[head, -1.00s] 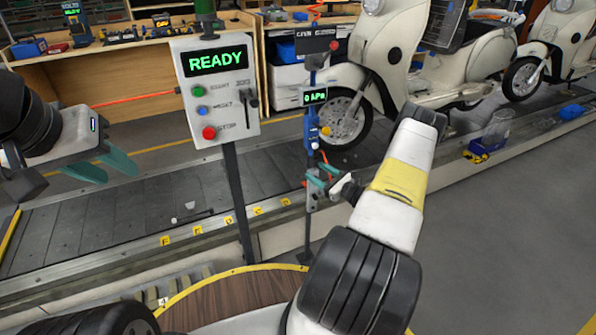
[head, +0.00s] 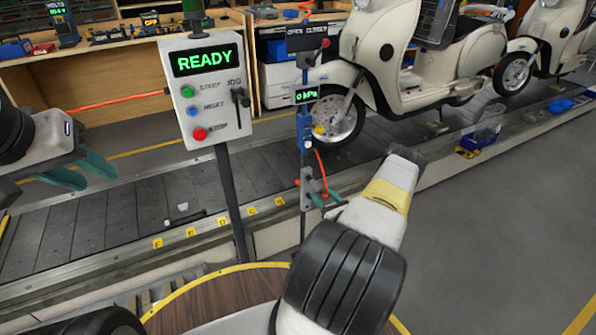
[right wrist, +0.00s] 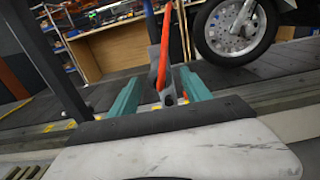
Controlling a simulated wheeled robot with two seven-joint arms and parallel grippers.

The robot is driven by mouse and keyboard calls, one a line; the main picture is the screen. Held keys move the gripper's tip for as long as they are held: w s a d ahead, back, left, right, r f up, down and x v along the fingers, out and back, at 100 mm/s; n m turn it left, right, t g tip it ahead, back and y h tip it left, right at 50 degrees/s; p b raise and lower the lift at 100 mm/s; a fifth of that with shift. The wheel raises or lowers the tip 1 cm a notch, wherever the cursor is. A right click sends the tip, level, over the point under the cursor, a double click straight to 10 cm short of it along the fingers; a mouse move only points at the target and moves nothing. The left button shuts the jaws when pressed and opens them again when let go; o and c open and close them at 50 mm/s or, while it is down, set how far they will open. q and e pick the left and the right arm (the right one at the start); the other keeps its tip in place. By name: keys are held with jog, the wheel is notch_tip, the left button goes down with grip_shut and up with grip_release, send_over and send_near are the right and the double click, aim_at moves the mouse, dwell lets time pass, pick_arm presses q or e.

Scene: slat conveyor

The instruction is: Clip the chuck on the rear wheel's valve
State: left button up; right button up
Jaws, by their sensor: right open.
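A blue air post (head: 306,120) with a "0 kPa" display (head: 307,95) stands in front of the conveyor. An orange hose (head: 321,168) hangs from it to a grey bracket (head: 307,190). I cannot make out the chuck apart from the bracket and hose. My right gripper (head: 328,199) is open at the bracket; in the right wrist view its teal fingers (right wrist: 160,90) stand either side of the hose and a grey holed piece (right wrist: 168,96). My left gripper (head: 78,174) is open and empty at far left. A scooter wheel (head: 338,118) shows behind the post; its valve is not clear.
The READY control panel (head: 208,88) stands on a post between my grippers. The slat conveyor (head: 110,215) runs behind, carrying cream scooters (head: 420,65). The grey floor (head: 500,230) at right is clear.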

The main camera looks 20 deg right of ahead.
aim_at(313, 183)
jog(key=shift+w+a, duration=0.2)
jog(key=shift+w, duration=1.9)
jog(key=shift+w+a, duration=0.15)
jog(key=shift+w, duration=1.95)
jog(key=shift+c, duration=0.3)
jog(key=shift+r, duration=0.1)
grip_shut()
jog(key=shift+s+d, duration=0.15)
jog(key=shift+s, duration=1.35)
jog(key=shift+s+d, duration=0.1)
jog(key=shift+s, duration=1.4)
